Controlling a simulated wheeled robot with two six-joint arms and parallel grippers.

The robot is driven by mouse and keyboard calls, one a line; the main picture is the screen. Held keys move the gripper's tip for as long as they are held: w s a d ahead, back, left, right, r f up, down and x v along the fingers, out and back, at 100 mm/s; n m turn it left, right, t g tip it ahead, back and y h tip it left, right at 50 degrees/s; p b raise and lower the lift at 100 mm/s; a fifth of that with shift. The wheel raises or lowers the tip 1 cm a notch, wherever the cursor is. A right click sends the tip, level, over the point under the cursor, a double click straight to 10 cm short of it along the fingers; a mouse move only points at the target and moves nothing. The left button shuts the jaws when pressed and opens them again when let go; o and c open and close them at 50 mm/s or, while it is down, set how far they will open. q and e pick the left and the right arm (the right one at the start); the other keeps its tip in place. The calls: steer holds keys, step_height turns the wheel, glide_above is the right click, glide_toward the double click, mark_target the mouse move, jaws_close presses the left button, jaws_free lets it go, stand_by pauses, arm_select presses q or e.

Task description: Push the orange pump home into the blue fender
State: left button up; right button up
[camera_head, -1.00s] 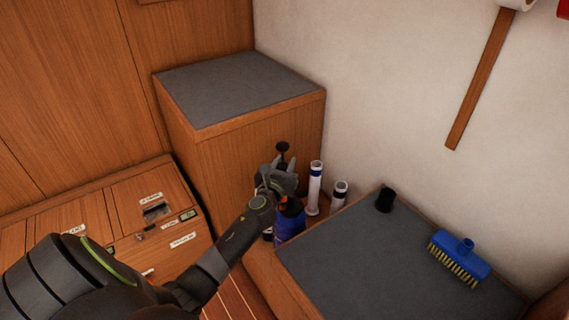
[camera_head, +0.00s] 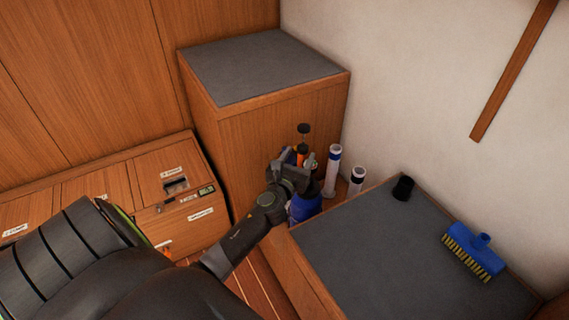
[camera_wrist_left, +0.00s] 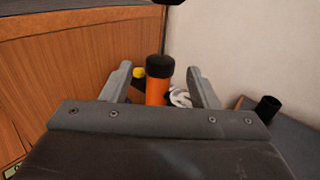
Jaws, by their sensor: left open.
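The orange pump (camera_head: 302,149) stands roughly upright, its black handle (camera_head: 304,129) showing above my gripper in the head view. My left gripper (camera_head: 299,163) is open around it. In the left wrist view, the pump's orange barrel with a black cap (camera_wrist_left: 157,88) stands between the two spread fingers of my left gripper (camera_wrist_left: 159,76), with a gap visible on each side. The blue fender (camera_head: 303,207) is below my gripper, partly hidden by it. Where the pump's lower end meets the fender is hidden. My right gripper is out of view.
White tubes with dark bands (camera_head: 332,171) (camera_head: 357,180) stand just right of the fender. A grey-topped bench (camera_head: 370,250) holds a black cup (camera_head: 403,188) and a blue brush (camera_head: 480,251). A taller grey-topped wooden box (camera_head: 262,66) stands behind the pump.

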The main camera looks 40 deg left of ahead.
arm_select(q)
steer(key=v, duration=1.1)
steer(key=shift+s, duration=0.35)
steer(key=shift+d+r, duration=0.1)
steer(key=shift+d, duration=0.05)
steer(key=s+f+n+g+h, duration=0.1)
steer(key=s+f+n+g, duration=0.3)
steer(key=f, duration=0.6)
steer(key=s+f+n+g, duration=0.2)
steer(key=s+f+n, duration=0.2)
steer(key=f+n, duration=0.5)
steer(key=s+f+n+g+h, duration=0.1)
steer(key=s+f+n+g, duration=0.25)
steer(key=f, duration=0.85)
steer(key=s+d+f+n+g, duration=0.1)
steer(key=s+f+n+g, duration=0.1)
steer(key=s+f+n, duration=0.3)
steer(key=s+d+f+n+g+h, duration=0.1)
steer(key=s+f+n, duration=0.4)
steer(key=s, duration=0.8)
steer(key=s+d+f+n+g+h+p, duration=0.1)
steer(key=s+f+n+g, duration=0.2)
steer(key=s+f+n, duration=0.2)
steer(key=s+n, duration=0.2)
steer(key=s, duration=0.2)
steer(key=shift+g, duration=0.35)
